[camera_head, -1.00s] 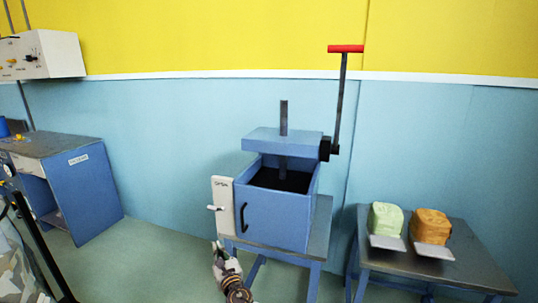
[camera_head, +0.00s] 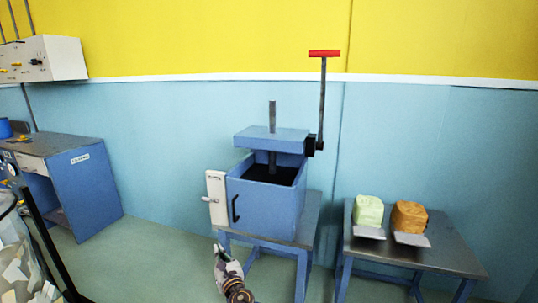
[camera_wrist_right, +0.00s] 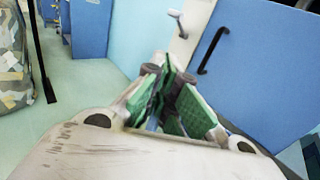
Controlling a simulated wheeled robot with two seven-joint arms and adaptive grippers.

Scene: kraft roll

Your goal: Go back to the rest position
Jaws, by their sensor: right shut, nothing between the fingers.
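My right gripper (camera_head: 218,249) is low in the head view, in front of the blue press box (camera_head: 265,207) and its stand, apart from them. In the right wrist view its green-padded fingers (camera_wrist_right: 165,82) are together with nothing between them. The blue door with its black handle (camera_wrist_right: 211,50) and a white latch plate (camera_wrist_right: 190,25) show beyond the fingers. My left gripper is not in view.
A red-handled lever (camera_head: 324,54) stands up from the press. A side table (camera_head: 440,259) at right holds a green block (camera_head: 368,209) and an orange block (camera_head: 408,216). A blue desk (camera_head: 85,190) stands at left. Open floor (camera_head: 160,250) lies between desk and press.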

